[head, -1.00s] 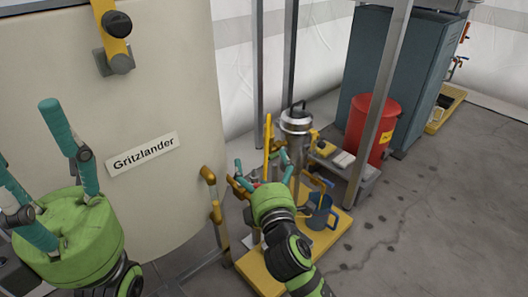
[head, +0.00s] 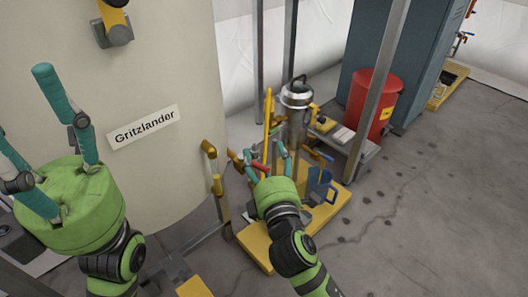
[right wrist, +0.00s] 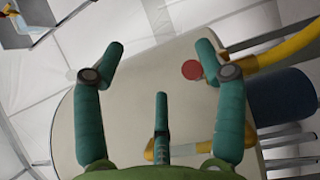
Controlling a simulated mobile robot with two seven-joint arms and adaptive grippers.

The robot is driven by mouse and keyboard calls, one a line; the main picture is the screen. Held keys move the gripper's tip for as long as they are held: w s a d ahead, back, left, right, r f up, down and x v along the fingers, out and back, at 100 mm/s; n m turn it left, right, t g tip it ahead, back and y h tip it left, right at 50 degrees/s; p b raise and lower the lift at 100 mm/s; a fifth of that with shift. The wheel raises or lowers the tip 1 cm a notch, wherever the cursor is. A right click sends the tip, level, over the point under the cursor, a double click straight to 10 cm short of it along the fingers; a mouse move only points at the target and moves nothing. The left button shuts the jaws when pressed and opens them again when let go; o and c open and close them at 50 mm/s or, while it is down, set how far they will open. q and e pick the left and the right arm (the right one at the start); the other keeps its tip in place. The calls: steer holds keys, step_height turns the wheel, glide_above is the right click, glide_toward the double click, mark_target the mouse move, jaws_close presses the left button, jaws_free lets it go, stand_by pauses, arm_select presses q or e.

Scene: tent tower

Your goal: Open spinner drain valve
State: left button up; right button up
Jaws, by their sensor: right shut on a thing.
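A red valve handle (head: 260,167) shows between the fingers of my right gripper (head: 265,155) in the head view, beside yellow pipework (head: 237,160). My right gripper is shut on this handle, and its fingers hide part of it. In the right wrist view, the round red end of the handle (right wrist: 191,70) is by the right-hand finger, in front of the yellow pipe (right wrist: 285,52). Which way the valve is set cannot be told. My left gripper (head: 25,105) is open and empty, with fingers spread, in front of the large cream tank (head: 165,60).
A steel vessel (head: 297,105) and a blue jug (head: 320,186) are near the right gripper, by a yellow platform (head: 325,212). A red bin (head: 372,105) stands behind a metal post (head: 385,80). Floor at right is clear.

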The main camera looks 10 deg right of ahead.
steer(key=shift+t, duration=0.3)
steer(key=shift+s+d+r, duration=0.1)
steer(key=shift+s+r, duration=0.15)
steer(key=shift+s, duration=0.85)
steer(key=shift+s+d+r, duration=0.1)
steer(key=shift+s+r, duration=0.1)
steer(key=shift+s, duration=0.85)
steer(key=shift+a, duration=0.1)
steer(key=shift+f, duration=0.1)
